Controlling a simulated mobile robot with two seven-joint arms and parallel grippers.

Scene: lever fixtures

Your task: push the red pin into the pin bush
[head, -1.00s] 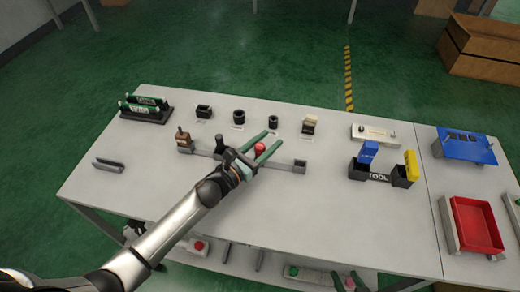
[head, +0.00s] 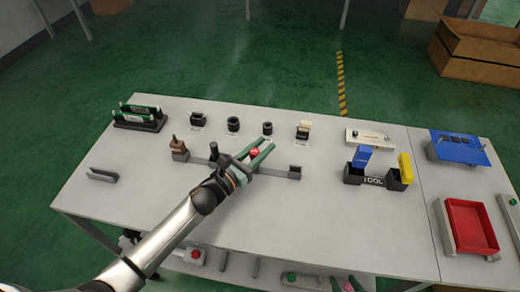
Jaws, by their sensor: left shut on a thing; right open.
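The red pin (head: 254,153) shows as a round red head on the long grey lever fixture (head: 280,171) in the middle of the table. My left gripper (head: 268,144) reaches in from the lower left, and its green fingers are shut on the red pin. The fingers and wrist hide the pin's shank and part of the fixture, and I cannot make out the pin bush. My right gripper (head: 351,284) shows only as green fingertips at the bottom edge, below the table's front edge, open and away from the pin.
A brown-topped block (head: 178,145) stands at the fixture's left end. Several small dark holders (head: 233,124) stand behind the fixture. A tool holder (head: 376,181) with blue and yellow pieces and a red tray (head: 470,228) are to the right. The front middle table is clear.

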